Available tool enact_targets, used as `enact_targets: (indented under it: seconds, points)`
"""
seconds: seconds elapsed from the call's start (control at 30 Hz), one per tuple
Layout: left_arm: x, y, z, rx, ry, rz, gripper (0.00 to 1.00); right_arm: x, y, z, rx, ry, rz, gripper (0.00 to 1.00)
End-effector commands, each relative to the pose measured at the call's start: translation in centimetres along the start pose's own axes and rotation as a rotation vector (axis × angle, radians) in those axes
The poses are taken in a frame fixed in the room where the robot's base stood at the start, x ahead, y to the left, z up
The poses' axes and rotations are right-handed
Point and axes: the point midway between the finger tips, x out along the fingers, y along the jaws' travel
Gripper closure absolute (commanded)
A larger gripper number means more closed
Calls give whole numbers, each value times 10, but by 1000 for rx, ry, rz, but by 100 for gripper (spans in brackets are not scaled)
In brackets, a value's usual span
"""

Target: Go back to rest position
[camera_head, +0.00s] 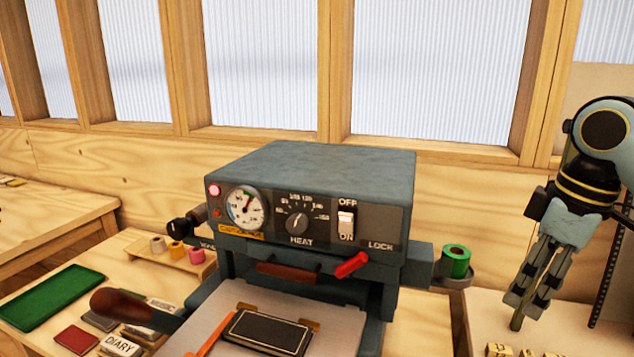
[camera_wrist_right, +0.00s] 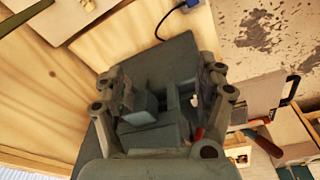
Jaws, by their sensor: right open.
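My right gripper (camera_head: 528,295) hangs pointing down at the right of the head view, right of the grey foil press (camera_head: 310,165) and apart from it. In the right wrist view the two fingers (camera_wrist_right: 160,100) stand apart with nothing held between them. A green foil roll (camera_head: 457,262) sits on a round holder at the press's right side, left of my right gripper. White (camera_head: 157,245), yellow (camera_head: 177,254) and pink (camera_head: 196,256) rolls stand on a small wooden rack at the left. My left gripper is not in view.
The press has a gauge (camera_head: 245,208), a heat knob (camera_head: 297,222), a lit switch (camera_head: 346,222) and a red lever (camera_head: 351,265). A black-framed block (camera_head: 267,332) lies on its plate. A green mat (camera_head: 52,297) lies left; brass type pieces (camera_head: 499,350) lie below my right gripper.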

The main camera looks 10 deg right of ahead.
Motion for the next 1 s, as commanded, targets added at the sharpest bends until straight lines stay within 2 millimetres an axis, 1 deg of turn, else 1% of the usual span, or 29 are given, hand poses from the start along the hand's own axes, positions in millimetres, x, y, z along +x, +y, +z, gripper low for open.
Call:
enact_targets:
  seconds: [0.03,0.17,0.3,0.4,0.5,0.63,0.73,0.97,1.0]
  points:
    - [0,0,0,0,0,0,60,8,-8,2,8,1,1,27]
    - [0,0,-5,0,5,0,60,30,-32,9,46,11,15,27]
    - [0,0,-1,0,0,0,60,53,-63,20,107,29,37,27]
    - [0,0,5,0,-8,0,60,66,-86,30,160,46,56,27]
    - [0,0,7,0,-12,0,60,76,-109,42,220,63,77,27]
    - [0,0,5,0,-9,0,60,82,-136,59,308,86,107,27]
    - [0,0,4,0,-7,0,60,82,-154,74,377,99,135,27]
    - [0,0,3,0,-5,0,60,71,-183,108,533,122,209,27]
    - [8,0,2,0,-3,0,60,89,-178,107,532,119,210,27]
